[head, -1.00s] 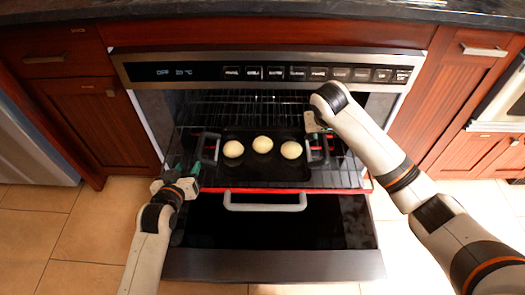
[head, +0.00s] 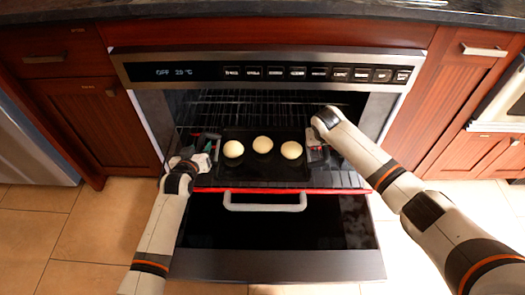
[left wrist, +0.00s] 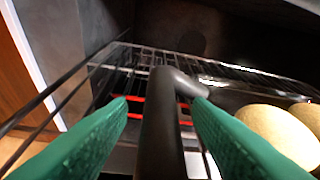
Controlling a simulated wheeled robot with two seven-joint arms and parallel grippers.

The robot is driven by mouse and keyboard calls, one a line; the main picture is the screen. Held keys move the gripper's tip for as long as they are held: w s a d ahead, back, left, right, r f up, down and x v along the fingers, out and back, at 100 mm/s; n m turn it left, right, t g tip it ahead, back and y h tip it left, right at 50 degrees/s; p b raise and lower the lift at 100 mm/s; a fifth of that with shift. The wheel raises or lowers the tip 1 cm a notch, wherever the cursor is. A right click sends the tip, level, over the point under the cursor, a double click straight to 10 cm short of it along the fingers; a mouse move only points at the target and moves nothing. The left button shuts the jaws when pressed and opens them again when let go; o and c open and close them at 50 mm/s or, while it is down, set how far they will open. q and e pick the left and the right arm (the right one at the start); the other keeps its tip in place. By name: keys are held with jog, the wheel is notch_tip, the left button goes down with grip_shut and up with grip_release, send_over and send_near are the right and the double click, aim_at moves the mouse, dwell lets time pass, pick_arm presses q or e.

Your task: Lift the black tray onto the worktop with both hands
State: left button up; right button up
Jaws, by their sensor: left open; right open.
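The black tray (head: 264,174) sits on the pulled-out oven rack and carries three pale round buns (head: 263,144). It has a grey handle at each side. My left gripper (head: 207,152) is at the tray's left handle. In the left wrist view its green fingers (left wrist: 160,112) are open, one on each side of the dark handle bar (left wrist: 162,135), with gaps between. My right gripper (head: 316,150) is open at the tray's right handle, which it partly hides in the head view; I cannot tell whether it touches it.
The oven door (head: 275,262) is folded down in front, with a grey bar handle (head: 264,207). The rack (head: 250,108) has a red front edge. The dark worktop (head: 260,11) runs above the oven's control panel (head: 265,73); its visible strip is clear.

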pick_arm(q)
jog(key=shift+w, duration=0.15)
pick_arm(e)
jog(key=shift+f, duration=0.15)
pick_arm(q)
grip_shut()
pick_arm(e)
grip_shut()
pick_arm(q)
jog(key=shift+r, duration=0.15)
pick_arm(e)
jog(key=shift+w+r, duration=0.1)
jog(key=shift+r, duration=0.1)
